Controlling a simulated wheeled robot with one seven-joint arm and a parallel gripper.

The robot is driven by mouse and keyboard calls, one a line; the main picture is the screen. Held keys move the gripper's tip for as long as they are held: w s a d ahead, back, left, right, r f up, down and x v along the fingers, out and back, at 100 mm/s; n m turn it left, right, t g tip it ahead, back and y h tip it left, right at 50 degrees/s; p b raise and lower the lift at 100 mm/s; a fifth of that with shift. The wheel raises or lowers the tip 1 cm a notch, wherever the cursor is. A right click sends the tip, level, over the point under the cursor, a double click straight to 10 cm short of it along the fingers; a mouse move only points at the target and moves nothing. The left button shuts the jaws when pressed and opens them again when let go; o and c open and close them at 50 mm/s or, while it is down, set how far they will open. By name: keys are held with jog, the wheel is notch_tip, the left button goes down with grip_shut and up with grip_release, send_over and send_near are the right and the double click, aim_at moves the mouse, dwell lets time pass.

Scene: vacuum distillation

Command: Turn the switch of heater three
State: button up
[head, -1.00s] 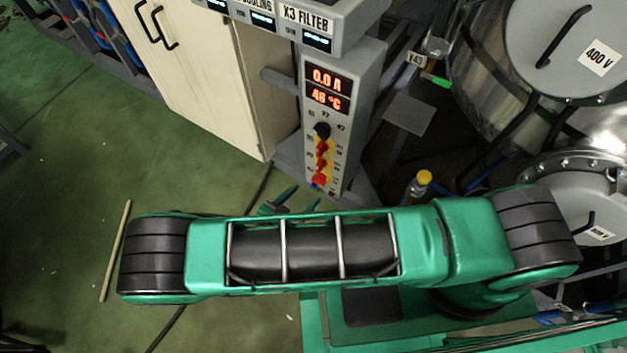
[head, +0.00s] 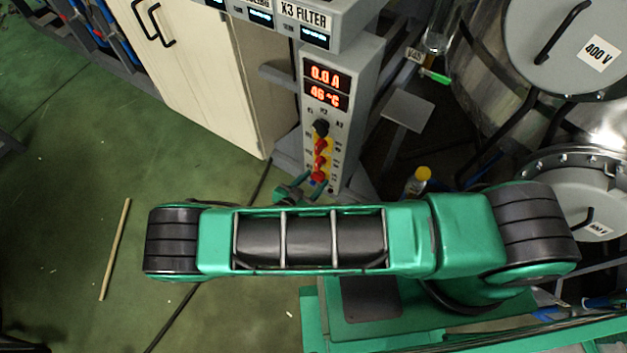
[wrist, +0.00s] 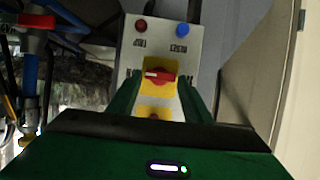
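The switch panel (head: 345,120) stands in the upper middle of the head view. A column of red rotary switches on yellow plates (head: 320,160) runs down it below a black knob (head: 321,127). The label for heater three is not readable. In the wrist view one red switch (wrist: 160,75) faces me, its white-marked handle roughly horizontal. A second red switch (wrist: 154,113) shows partly below it. My gripper (wrist: 160,92) is open, with green fingers either side of these switches and nothing held. In the head view my gripper (head: 312,188) is near the panel's lower end, partly hidden by my arm.
Red display readouts (head: 325,85) sit above the knob. A red button (wrist: 140,25) and a blue button (wrist: 182,30) are beyond the switches in the wrist view. A cream cabinet (head: 200,80) stands left of the panel, and metal vessels (head: 570,50) stand right.

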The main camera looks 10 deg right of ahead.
jog(key=c, duration=0.6)
jog(key=shift+c, duration=0.2)
jog(key=shift+a, duration=0.1)
jog(key=n, duration=0.1)
jog(key=n+h, duration=0.1)
jog(key=g, duration=0.1)
jog(key=shift+w+a+f+n+h, duration=0.1)
jog(key=shift+w+a+n+h, duration=0.15)
jog(key=shift+n+h, duration=0.15)
jog(key=n+h, duration=0.1)
jog(key=n+g+h, duration=0.1)
jog(key=n, duration=0.1)
jog(key=shift+w+a+f, duration=0.2)
jog(key=shift+a, duration=0.1)
jog(key=n, duration=0.1)
jog(key=n+h, duration=0.1)
jog(key=n, duration=0.1)
jog(key=n+h, duration=0.1)
jog(key=shift+w+a+f, duration=0.1)
jog(key=shift+a+f, duration=0.15)
jog(key=shift+f, duration=0.05)
jog(key=shift+f+n+h, duration=0.15)
jog(key=shift+n+h, duration=0.2)
jog(key=shift+n, duration=0.6)
jog(key=shift+f+n+h, duration=0.15)
jog(key=shift+n+h, duration=0.2)
jog(key=shift+n, duration=0.6)
